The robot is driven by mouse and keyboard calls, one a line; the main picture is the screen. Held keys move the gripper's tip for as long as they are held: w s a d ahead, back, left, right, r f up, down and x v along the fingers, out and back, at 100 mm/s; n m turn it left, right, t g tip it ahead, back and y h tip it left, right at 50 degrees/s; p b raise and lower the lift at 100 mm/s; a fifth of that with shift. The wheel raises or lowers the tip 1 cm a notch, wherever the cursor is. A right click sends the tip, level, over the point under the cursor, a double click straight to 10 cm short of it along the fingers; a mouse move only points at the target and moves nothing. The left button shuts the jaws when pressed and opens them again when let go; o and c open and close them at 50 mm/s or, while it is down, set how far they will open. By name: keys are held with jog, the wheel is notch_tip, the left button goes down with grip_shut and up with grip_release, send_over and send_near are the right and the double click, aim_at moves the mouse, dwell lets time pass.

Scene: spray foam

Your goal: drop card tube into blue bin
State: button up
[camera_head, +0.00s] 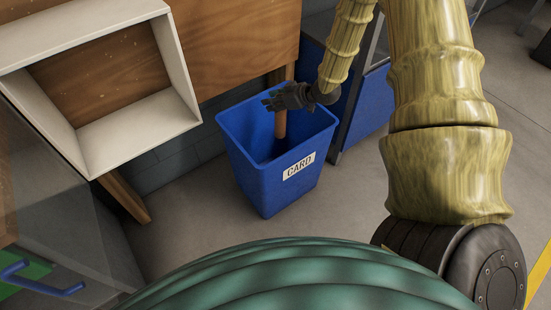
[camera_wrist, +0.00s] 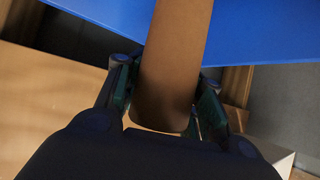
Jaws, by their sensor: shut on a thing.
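The blue bin (camera_head: 255,170) stands on the floor with a white label reading "CARD" on its front. My gripper (camera_head: 284,98) is over the open top of the bin. It is shut on the brown card tube (camera_head: 280,124), which hangs down roughly upright from the fingers into the bin's opening. In the wrist view the tube (camera_wrist: 178,60) lies between the two fingers, and the blue bin (camera_wrist: 260,35) fills the area behind it. The tube's lower end is hard to make out in the dark inside of the bin.
A wooden bench panel (camera_head: 235,45) stands behind the bin. A white open-topped box frame (camera_head: 140,130) is at the upper left. A blue cabinet (camera_head: 368,105) stands to the right of the bin. Grey floor (camera_head: 210,215) is clear in front and to the left.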

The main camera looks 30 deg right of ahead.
jog(key=shift+f, duration=0.3)
